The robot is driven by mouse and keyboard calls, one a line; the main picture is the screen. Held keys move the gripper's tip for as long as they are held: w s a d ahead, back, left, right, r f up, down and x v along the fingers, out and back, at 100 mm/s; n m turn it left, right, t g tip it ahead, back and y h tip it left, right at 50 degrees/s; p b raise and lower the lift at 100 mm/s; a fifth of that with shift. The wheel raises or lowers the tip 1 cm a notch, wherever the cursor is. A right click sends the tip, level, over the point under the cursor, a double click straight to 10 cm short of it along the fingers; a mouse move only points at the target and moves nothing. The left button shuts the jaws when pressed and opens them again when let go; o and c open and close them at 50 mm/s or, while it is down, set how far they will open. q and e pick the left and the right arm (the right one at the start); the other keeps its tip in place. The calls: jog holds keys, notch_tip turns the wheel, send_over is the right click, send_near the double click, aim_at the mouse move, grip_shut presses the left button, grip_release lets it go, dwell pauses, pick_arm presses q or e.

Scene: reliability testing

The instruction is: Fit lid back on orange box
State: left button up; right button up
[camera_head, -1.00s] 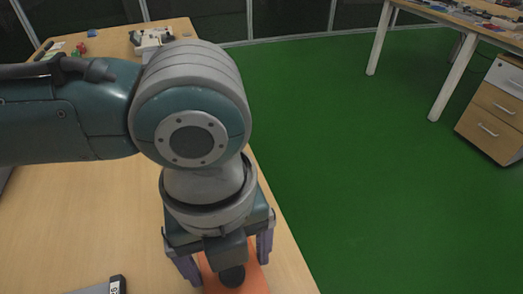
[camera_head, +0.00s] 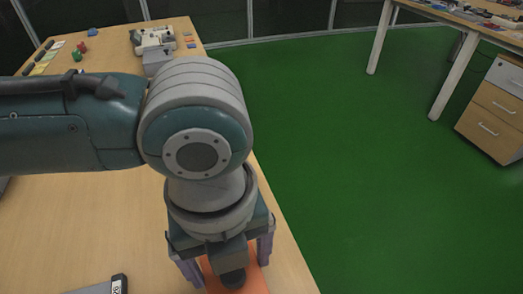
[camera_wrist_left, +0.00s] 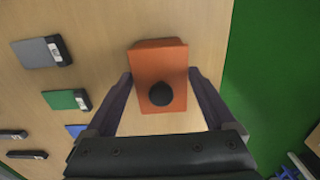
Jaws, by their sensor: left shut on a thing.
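The orange box lid with its round black knob (camera_wrist_left: 160,94) shows in the middle of the left wrist view, above the tabletop. In the head view only part of the orange (camera_head: 256,281) shows at the bottom edge, below my wrist. I cannot tell where lid and box part, or whether the lid is seated. My right gripper is not in view.
The wooden table (camera_head: 90,230) has its right edge close to the orange piece, with green floor (camera_head: 370,200) beyond. A grey case (camera_wrist_left: 40,52), a green case (camera_wrist_left: 66,99) and a blue one (camera_wrist_left: 76,131) lie to the left. A white device (camera_head: 153,42) stands at the far end.

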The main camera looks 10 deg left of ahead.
pick_arm(q)
jog(key=shift+f+b, duration=0.3)
jog(key=shift+f, duration=0.2)
dwell(0.4)
jog(key=shift+a+f, duration=0.2)
jog(key=shift+f, duration=0.25)
grip_shut()
jog(key=shift+f+b, duration=0.95)
jog(key=shift+f, duration=0.2)
jog(key=o, duration=1)
grip_release()
jog(key=shift+o, duration=0.3)
jog(key=shift+s, duration=0.15)
jog(key=shift+r, duration=0.3)
